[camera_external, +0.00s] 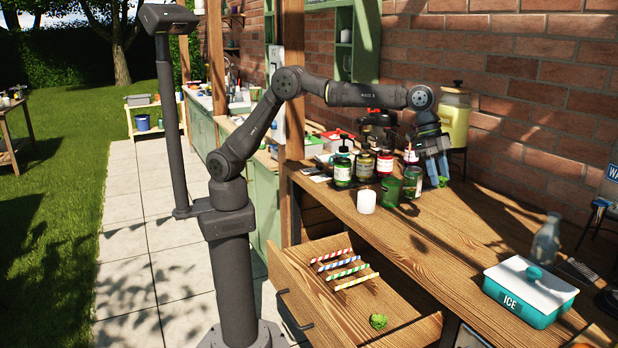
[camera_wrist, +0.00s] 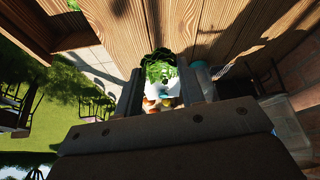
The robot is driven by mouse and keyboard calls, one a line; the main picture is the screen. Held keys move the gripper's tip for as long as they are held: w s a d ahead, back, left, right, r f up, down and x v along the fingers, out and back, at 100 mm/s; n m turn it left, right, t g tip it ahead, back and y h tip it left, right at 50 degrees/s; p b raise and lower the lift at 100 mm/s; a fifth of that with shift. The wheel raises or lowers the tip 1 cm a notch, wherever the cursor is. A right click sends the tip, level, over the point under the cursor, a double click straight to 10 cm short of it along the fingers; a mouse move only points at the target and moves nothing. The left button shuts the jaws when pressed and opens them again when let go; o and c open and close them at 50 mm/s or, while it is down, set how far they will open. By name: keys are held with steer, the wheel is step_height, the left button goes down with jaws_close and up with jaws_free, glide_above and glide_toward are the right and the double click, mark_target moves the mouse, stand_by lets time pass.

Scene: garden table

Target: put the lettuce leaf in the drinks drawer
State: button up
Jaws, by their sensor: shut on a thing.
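My gripper (camera_external: 438,172) is above the wooden worktop at the back, beside the bottles. In the wrist view its two fingers (camera_wrist: 168,78) are closed around a ruffled dark green leafy thing (camera_wrist: 160,62), which looks like the lettuce leaf. The fingers mostly hide it in the outside view. The open drawer (camera_external: 300,297) juts out below the worktop, well to the lower left of my gripper. It holds several striped straws (camera_external: 345,272) and a small round green thing (camera_external: 378,321).
Several bottles (camera_external: 364,166), a green glass (camera_external: 390,191) and a white candle (camera_external: 366,201) stand left of my gripper. A yellow jar (camera_external: 455,119) stands behind it. A teal ICE box (camera_external: 530,290) sits at the right. The middle worktop is clear.

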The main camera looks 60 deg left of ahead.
steer(key=s+d+m+g, duration=0.1)
steer(key=s+d+m, duration=0.1)
steer(key=s, duration=0.7)
steer(key=s+d+m+g, duration=0.1)
steer(key=s+d+m, duration=0.1)
steer(key=s, duration=0.7)
steer(key=m+g, duration=0.1)
steer(key=m, duration=0.3)
glide_above(338, 313)
steer(key=s+d, duration=0.2)
steer(key=d, duration=0.2)
steer(key=shift+y, duration=0.3)
steer(key=f, duration=3.3)
steer(key=shift+s+a+f, duration=0.1)
steer(key=shift+s, duration=0.1)
steer(key=shift+f, duration=0.2)
steer(key=o, duration=0.9)
steer(key=shift+o, duration=0.2)
steer(key=shift+r, duration=0.1)
steer(key=v, duration=1.2)
